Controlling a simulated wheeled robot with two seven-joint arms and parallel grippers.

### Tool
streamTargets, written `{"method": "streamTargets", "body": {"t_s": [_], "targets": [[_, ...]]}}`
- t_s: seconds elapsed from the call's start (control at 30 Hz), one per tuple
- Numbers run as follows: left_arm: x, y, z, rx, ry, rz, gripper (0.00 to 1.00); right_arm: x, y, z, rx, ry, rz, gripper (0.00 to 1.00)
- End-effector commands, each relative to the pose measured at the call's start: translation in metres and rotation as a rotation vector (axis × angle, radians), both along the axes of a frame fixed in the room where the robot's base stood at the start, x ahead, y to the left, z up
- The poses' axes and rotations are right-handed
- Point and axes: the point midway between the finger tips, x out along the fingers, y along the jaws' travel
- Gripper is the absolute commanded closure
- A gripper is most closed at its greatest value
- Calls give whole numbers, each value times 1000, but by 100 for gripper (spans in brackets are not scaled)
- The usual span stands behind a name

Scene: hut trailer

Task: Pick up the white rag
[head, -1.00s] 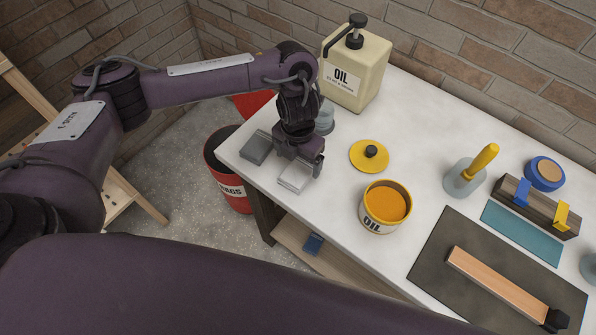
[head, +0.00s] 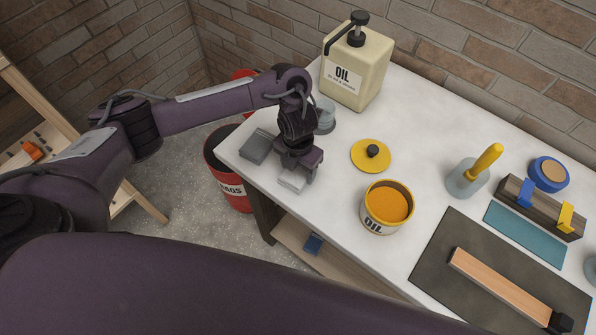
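The white rag (head: 292,181) is a small folded, pale block lying on the white workbench (head: 330,180) near its left front edge. My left gripper (head: 296,171) points down at the rag from above, with its fingers spread apart at the rag's far side. The gripper hides the far part of the rag. I cannot tell whether the fingers touch it. A grey folded rag (head: 255,147) lies just left of the gripper. My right gripper is not in view.
An oil jug (head: 355,70), grey jar (head: 325,117), yellow lid (head: 370,155) and open oil tin (head: 386,207) stand close by on the right. A red bin (head: 229,180) is below the bench's left edge. A dark mat (head: 440,255) lies further right.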

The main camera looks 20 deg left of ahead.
Motion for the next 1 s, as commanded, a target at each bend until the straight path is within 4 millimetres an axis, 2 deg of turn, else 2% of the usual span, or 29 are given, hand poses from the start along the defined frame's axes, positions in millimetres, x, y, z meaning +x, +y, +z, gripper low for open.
{"method": "streamTargets", "body": {"t_s": [0.03, 0.1, 0.37, 0.53, 0.67, 0.87, 1.0], "targets": [[0, 0, 0, 0, 0, 0, 55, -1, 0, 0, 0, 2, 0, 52], [0, 0, 0, 0, 0, 0, 61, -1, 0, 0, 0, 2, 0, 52], [0, 0, 2, 1, -1, 0, 61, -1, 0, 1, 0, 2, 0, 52], [2, 0, 17, 0, -5, -2, 61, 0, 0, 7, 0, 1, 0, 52], [2, 0, 42, 1, -8, -3, 61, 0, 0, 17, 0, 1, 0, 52], [3, 1, 98, 3, -9, -3, 61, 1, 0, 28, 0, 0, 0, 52], [3, 0, 132, 2, -10, -2, 61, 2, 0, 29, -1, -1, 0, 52]]}}
